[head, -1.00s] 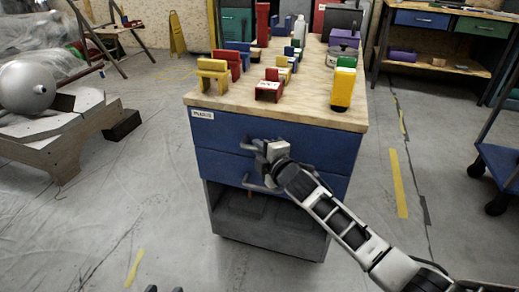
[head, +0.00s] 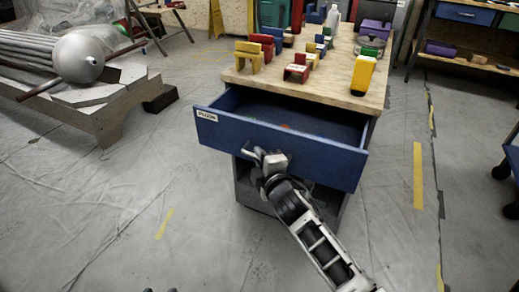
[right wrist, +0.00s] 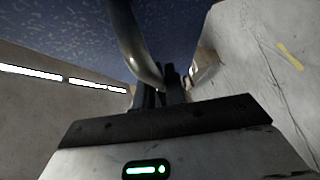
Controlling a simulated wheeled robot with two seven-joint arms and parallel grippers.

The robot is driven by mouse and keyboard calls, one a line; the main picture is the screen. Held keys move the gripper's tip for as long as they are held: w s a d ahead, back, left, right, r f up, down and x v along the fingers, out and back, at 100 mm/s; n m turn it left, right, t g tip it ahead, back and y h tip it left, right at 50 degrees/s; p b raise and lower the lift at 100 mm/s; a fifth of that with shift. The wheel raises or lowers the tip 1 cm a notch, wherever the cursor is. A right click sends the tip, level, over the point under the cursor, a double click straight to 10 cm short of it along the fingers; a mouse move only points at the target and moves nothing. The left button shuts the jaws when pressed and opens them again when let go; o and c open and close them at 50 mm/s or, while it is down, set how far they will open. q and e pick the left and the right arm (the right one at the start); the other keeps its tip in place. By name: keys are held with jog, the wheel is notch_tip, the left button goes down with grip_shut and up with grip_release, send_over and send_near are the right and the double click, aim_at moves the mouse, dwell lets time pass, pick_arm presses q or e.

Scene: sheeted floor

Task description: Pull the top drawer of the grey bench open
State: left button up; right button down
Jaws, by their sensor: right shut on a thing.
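The grey bench (head: 243,185) has a wooden top and a blue top drawer (head: 225,130) that stands well out from the body, its inside showing. In the right wrist view the gripper (right wrist: 160,97) is shut on the curved metal handle (right wrist: 138,48), below the blue drawer front. Two small dark tips at the bottom edge of the head view look like my left gripper (head: 160,290); their state is unclear.
A wooden platform with a grey tank (head: 80,58) is at the left. A blue cart (head: 512,160) is at the right edge. The floor in front is clear.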

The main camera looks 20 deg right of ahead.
pick_arm(q)
jog(key=shift+f, duration=0.2)
pick_arm(e)
jog(key=shift+s+a, duration=0.3)
jog(key=shift+s, duration=0.05)
jog(key=c, duration=1.5)
grip_release()
pick_arm(q)
jog(key=shift+r, duration=0.15)
pick_arm(e)
jog(key=shift+o, duration=0.2)
pick_arm(q)
jog(key=shift+r, duration=0.1)
